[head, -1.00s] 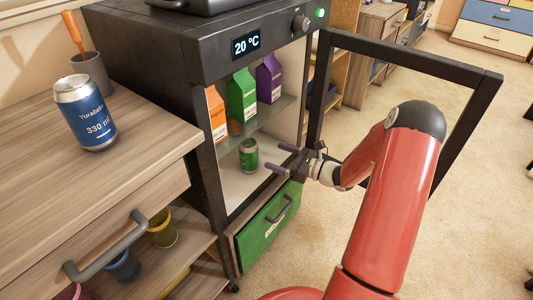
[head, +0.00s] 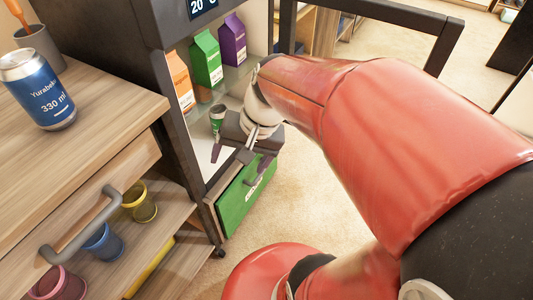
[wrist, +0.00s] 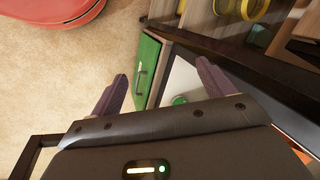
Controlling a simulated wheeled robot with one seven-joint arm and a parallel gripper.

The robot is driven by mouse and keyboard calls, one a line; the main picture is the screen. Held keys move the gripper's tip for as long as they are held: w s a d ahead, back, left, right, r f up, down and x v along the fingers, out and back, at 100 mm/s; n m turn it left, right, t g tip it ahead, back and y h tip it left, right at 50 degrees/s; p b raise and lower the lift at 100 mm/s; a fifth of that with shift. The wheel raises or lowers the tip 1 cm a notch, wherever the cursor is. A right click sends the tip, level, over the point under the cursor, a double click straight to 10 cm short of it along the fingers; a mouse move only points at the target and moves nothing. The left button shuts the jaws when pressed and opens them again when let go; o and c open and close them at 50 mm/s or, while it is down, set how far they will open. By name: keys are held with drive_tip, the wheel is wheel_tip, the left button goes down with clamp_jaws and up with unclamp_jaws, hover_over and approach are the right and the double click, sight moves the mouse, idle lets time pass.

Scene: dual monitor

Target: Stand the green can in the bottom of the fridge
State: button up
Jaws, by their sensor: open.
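The green can (head: 217,114) stands upright on the bottom of the fridge (head: 199,158), below the shelf with the cartons. My forearm and wrist partly cover it in the head view. In the wrist view only its green end (wrist: 180,100) shows, just above my gripper's body. My gripper (head: 240,158) is open and empty at the fridge's front opening, with its fingers pointing down toward the green drawer. In the wrist view the two purple fingers (wrist: 161,70) are spread apart, with no can between their tips.
Orange, green and purple cartons (head: 206,60) stand on the shelf above. The fridge door (head: 440,50) is open at the right. A green drawer (head: 243,195) sits below the fridge. A blue can (head: 38,92) stands on the wooden counter (head: 85,120) at the left.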

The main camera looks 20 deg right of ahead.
drive_tip(key=s+d+r+n+t+h, duration=0.3)
drive_tip(key=s+r+n, duration=0.1)
drive_tip(key=s, duration=0.2)
drive_tip(key=shift+d+r+n+t+h, duration=0.25)
drive_tip(key=shift+d+n+t+h, duration=0.05)
drive_tip(key=shift+n+t, duration=0.1)
